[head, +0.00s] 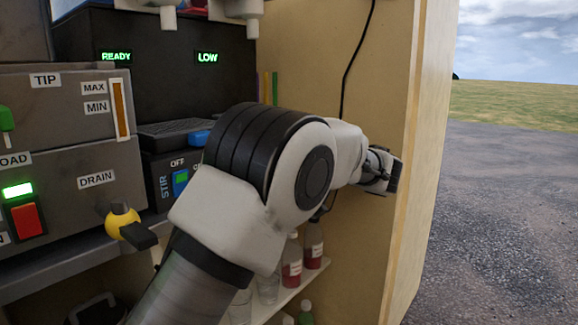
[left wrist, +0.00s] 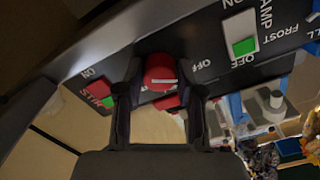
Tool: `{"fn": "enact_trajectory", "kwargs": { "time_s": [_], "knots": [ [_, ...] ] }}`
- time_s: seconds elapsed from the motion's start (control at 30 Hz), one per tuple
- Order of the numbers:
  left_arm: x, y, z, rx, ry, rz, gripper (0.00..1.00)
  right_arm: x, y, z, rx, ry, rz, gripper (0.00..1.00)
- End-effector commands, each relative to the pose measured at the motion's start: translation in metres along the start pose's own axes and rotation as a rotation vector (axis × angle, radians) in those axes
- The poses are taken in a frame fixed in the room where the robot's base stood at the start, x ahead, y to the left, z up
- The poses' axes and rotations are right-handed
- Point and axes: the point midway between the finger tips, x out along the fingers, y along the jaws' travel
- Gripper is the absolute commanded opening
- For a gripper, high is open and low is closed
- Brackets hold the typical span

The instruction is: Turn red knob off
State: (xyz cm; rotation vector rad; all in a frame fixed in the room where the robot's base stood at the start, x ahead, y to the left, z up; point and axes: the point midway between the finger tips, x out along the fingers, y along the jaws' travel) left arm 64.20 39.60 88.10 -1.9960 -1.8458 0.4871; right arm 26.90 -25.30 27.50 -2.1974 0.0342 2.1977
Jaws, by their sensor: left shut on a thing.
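The round red knob (left wrist: 160,68) shows in the left wrist view on a dark panel, with a white line across its face. An OFF label is just right of it. My left gripper (left wrist: 159,84) has one finger on each side of the knob and is shut on it. A second red patch (left wrist: 166,103) shows just below the knob; I cannot tell what it is. In the head view one arm of mine covers the middle, and neither the knob nor any fingertips can be made out there. My right gripper is not in view.
The left wrist view shows a STIR switch (left wrist: 103,94) left of the knob and a green-lit switch (left wrist: 244,46) right of it. The head view shows a yellow drain valve (head: 121,219), a red button (head: 26,220) and bottles (head: 291,262) on a low shelf by the wooden wall (head: 430,130).

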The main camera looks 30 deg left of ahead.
Motion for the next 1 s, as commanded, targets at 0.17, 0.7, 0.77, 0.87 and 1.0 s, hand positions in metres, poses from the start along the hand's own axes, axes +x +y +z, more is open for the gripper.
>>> {"fn": "enact_trajectory", "kwargs": {
  "time_s": [0.17,0.7,0.77,0.87,1.0],
  "knots": [
    [0.001,0.001,0.004,-0.007,-0.007,-0.001,0.02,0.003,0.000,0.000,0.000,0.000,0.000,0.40],
    [0.000,0.001,0.002,-0.008,-0.003,0.000,0.62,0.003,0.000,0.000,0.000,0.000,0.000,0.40],
    [0.000,0.001,0.002,-0.008,-0.003,0.000,0.62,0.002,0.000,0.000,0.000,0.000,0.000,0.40],
    [-0.003,0.001,0.001,-0.008,-0.001,0.000,0.62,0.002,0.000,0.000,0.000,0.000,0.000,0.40],
    [-0.024,0.001,0.001,-0.009,0.001,0.000,0.62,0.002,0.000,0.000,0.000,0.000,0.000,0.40]
  ]
}}
